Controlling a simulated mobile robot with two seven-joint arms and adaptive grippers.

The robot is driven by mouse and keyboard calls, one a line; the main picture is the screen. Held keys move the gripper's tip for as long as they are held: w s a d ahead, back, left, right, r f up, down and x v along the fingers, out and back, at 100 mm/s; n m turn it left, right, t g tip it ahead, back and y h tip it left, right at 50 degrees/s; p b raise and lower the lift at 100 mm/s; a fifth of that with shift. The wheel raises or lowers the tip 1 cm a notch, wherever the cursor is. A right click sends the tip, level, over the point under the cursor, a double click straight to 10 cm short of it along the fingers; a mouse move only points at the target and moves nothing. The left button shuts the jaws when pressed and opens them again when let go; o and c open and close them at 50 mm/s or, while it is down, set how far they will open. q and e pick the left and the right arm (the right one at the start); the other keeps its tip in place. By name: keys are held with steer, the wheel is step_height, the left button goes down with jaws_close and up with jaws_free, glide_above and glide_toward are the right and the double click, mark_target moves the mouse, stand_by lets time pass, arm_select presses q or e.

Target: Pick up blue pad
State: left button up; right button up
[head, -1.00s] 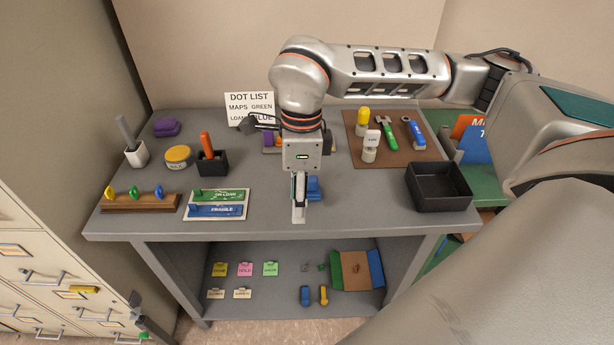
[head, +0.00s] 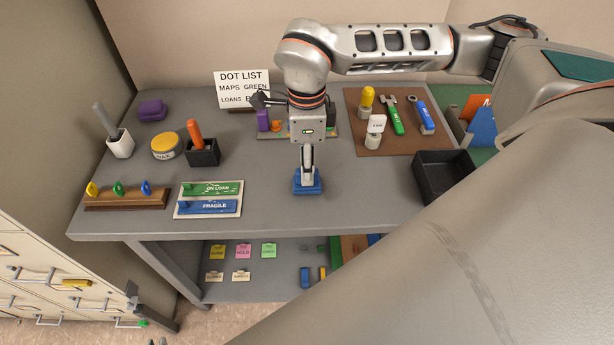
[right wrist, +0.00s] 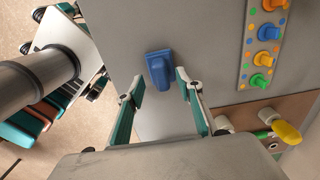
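The blue pad (head: 307,187) sits on the grey table near its front edge, in the middle of the head view. It has a raised grip and also shows in the right wrist view (right wrist: 159,70). My right gripper (head: 307,172) points down over the pad and partly hides it. In the right wrist view its two fingers (right wrist: 159,82) are spread apart, with the pad lying between and just beyond the tips. I cannot see either finger touching it. My left gripper is not in view.
To the left are a tray with green and blue stamps (head: 208,213), a black holder (head: 203,157) and a peg rack (head: 125,203). An empty black tray (head: 443,178) and a brown tool mat (head: 380,145) are to the right. Table around the pad is clear.

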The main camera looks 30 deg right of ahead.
steer(key=shift+f, duration=1.35)
jaws_close()
steer(key=shift+r, duration=0.15)
step_height(320, 180, up, 20)
steer(key=c, duration=1)
jaws_free()
jaws_close()
